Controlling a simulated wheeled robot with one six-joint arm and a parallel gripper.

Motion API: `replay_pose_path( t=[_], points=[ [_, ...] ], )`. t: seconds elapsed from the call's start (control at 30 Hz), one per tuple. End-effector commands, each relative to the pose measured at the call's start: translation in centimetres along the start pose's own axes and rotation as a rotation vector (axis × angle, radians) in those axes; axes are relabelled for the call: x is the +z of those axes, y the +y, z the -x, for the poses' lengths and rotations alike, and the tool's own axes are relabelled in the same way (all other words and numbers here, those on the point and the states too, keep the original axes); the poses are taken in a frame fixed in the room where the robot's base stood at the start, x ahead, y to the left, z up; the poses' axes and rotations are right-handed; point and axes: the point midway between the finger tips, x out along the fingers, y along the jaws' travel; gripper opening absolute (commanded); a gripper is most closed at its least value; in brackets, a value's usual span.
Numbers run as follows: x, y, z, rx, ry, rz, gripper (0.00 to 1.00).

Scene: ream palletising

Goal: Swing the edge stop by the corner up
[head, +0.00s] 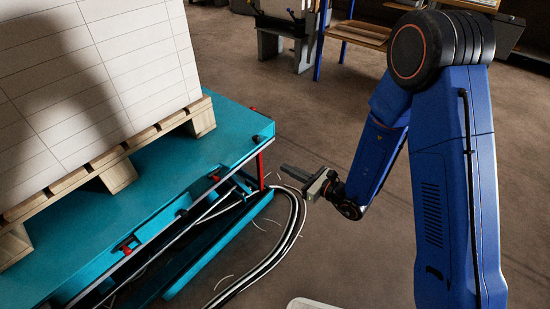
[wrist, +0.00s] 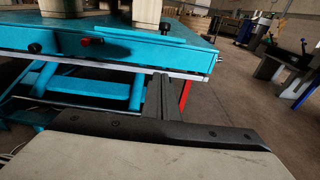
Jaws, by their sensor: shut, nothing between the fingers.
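A teal lift table (head: 190,160) stands at the left, its near right corner pointing towards my gripper. Small red-and-black fittings sit along its long edge: one (head: 128,247) nearer me and one (head: 213,178) closer to the corner. A red upright piece (head: 261,168) hangs below the table top by the corner; it also shows in the wrist view (wrist: 185,95), partly behind my fingers. I cannot tell surely which fitting is the edge stop. My gripper (head: 284,169) is shut and empty, right of the corner and apart from it; its fingers show in the wrist view (wrist: 160,80).
A wooden pallet (head: 120,174) with a tall stack of white reams (head: 90,80) stands on the table. Hoses (head: 290,225) curve over the floor below my gripper. A blue-legged bench (head: 358,33) stands at the back. The floor right of the table is mostly clear.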

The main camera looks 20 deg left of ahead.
Motion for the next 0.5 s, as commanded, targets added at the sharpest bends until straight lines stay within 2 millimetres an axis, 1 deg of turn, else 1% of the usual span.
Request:
replay_pose_path(
  t=[0.17, 0.5],
  points=[
    [0.1, 0.2, -2.3, 0.004, -0.002, 0.002, 0.00],
    [0.1, 0.1, -8.3, 0.004, -0.002, 0.002, 0.00]
  ],
)
